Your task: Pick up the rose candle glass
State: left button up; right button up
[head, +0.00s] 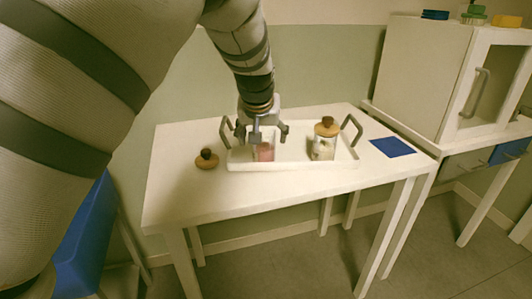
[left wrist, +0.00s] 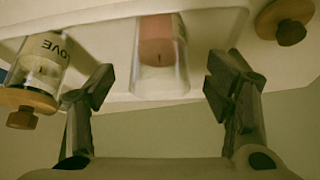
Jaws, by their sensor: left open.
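The rose candle glass (head: 265,153), a clear glass with pink wax, stands in the left part of a white tray (head: 292,165) with grey handles. My left gripper (head: 262,131) is open above it and partly hides its top in the head view. In the left wrist view the glass (left wrist: 160,65) lies ahead, centred between the open fingers (left wrist: 160,88), with nothing held. The wick shows in the open top, without a lid. A round wooden lid with a dark knob (head: 207,159) lies on the table left of the tray. My right gripper is in neither view.
A glass jar with a wooden lid (head: 325,142) stands in the tray's right part; its label shows in the left wrist view (left wrist: 47,55). A blue square (head: 392,146) lies on the table (head: 250,190) at right. A white cabinet (head: 420,70) stands beyond. The table's front is clear.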

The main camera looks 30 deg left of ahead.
pick_arm(q)
jog(key=x, duration=0.4)
jog(key=shift+f+b, duration=0.3)
jog(key=shift+f, duration=0.05)
jog(key=shift+w+a+f, duration=0.1)
jog(key=shift+w+f, duration=0.1)
jog(key=shift+w, duration=0.05)
jog(key=shift+r, duration=0.1)
